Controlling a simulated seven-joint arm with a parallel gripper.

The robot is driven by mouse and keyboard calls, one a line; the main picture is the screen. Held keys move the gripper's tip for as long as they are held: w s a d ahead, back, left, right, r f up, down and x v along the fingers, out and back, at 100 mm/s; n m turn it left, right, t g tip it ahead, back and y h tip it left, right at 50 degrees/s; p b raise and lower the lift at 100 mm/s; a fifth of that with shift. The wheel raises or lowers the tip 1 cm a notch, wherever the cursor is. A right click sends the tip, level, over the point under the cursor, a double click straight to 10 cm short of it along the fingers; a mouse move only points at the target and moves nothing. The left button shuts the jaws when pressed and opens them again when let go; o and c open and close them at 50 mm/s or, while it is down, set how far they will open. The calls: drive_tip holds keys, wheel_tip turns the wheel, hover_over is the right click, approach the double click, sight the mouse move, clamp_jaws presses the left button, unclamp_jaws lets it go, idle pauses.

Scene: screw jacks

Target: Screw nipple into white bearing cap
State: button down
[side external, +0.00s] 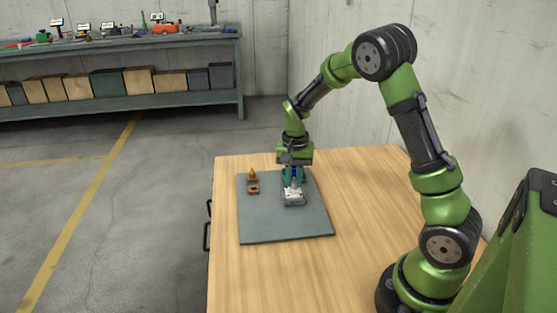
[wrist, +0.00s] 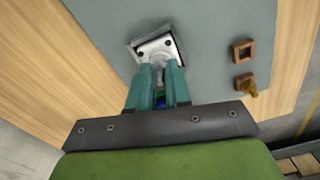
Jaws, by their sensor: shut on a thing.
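The white bearing cap (side external: 294,199) sits on the grey mat, right of its middle. In the wrist view the cap (wrist: 154,47) is a pale square plate with dark corner holes. My gripper (side external: 293,181) points down over the cap. Its teal fingers (wrist: 158,72) are shut on a small blue-and-silver part (wrist: 160,98), whose silver end reaches down to the cap's middle. I cannot tell whether this part is the nipple, or whether it sits in the cap's hole. The fingers hide much of it.
On the mat's left lie a square brown piece (side external: 253,189) and a brown piece with a brass-coloured tip (side external: 253,176); both show in the wrist view. The front of the grey mat (side external: 285,226) is clear. Bare wooden table (side external: 365,200) surrounds the mat.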

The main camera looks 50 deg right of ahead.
drive_tip(key=m, duration=0.9)
drive_tip(key=c, duration=1.2)
unclamp_jaws()
